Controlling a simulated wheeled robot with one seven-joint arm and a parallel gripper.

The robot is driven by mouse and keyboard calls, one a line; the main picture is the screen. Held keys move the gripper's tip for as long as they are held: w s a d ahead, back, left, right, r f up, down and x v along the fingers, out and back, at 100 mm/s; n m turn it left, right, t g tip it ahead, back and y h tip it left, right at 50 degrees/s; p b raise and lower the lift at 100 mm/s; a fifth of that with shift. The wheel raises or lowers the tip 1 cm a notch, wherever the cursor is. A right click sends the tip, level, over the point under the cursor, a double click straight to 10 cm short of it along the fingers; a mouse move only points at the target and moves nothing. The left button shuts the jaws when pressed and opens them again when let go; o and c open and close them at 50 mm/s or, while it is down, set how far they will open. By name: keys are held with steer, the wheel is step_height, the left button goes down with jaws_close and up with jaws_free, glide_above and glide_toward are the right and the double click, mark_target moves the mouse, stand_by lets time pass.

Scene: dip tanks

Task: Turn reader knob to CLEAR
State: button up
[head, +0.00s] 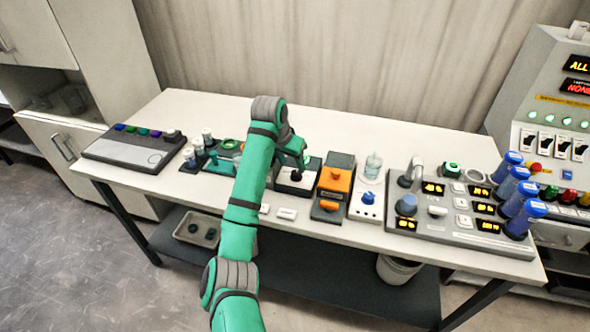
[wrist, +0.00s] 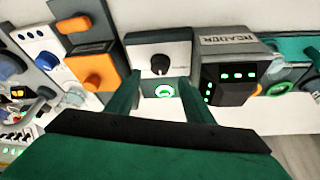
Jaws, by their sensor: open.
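A black knob (wrist: 160,63) sits on the pale face of a small dark-edged box (wrist: 148,45) in the wrist view. A round green light (wrist: 164,90) glows just below it. Beside the box, to the right, is a dark unit marked READER (wrist: 228,60), its lettering upside down, with several green lights. My gripper (wrist: 160,82) is open, its two green fingers either side of the box's near part, and it holds nothing. I cannot tell whether the fingers touch anything. The knob's setting is too small to read.
An orange-topped box (head: 335,182) with an orange knob stands right of the knob box. Further right are a white panel with a glass vessel (head: 373,165) and a grey console (head: 460,228) with blue-capped cylinders. A keypad (head: 135,148) lies at the left. The table's back is clear.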

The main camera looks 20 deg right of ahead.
mark_target(296, 173)
steer(key=x, duration=0.6)
steer(key=c, duration=1.1)
